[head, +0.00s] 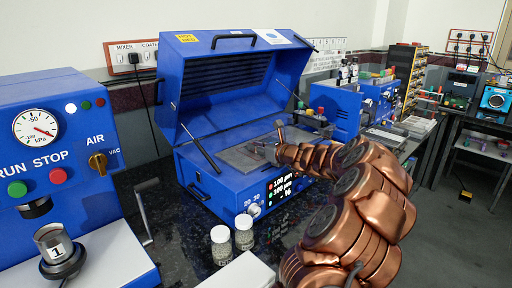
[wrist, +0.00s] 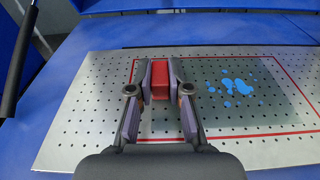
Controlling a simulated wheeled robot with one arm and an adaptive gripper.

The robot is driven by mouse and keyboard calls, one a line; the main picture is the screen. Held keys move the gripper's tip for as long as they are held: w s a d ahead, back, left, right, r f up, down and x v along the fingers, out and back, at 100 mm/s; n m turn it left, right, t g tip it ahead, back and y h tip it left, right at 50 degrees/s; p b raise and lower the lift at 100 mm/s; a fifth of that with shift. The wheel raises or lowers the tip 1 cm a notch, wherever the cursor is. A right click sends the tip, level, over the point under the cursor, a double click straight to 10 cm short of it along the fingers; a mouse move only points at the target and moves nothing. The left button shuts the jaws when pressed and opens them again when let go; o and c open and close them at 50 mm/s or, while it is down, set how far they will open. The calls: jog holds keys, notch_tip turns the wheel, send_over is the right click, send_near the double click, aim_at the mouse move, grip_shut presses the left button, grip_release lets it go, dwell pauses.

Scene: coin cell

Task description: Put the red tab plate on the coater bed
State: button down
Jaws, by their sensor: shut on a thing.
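My gripper (wrist: 159,82) is shut on a red block-like piece (wrist: 160,77), which I take to be the tab of the red tab plate. The rest of the plate cannot be told apart. It is over the coater bed (wrist: 85,105), a pale perforated sheet with a red outline. Whether the held piece touches the bed is unclear. In the head view my gripper (head: 262,150) is over the bed (head: 238,158) inside the open blue coater (head: 235,188). The held piece is not clear there.
Blue splotches (wrist: 238,88) lie on the bed to the right of my gripper. The coater's lid (head: 225,80) is raised behind the bed, with a strut on each side. Two white-capped jars (head: 243,232) stand in front. A blue gauge machine (head: 60,150) is at left.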

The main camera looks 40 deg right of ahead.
jog(key=c, duration=1.1)
grip_release()
jog(key=shift+s+r, duration=0.1)
jog(key=s, duration=0.4)
jog(key=s+r, duration=0.1)
jog(key=s, duration=0.6)
jog(key=shift+s+a+r, duration=0.15)
jog(key=shift+s+r, duration=0.2)
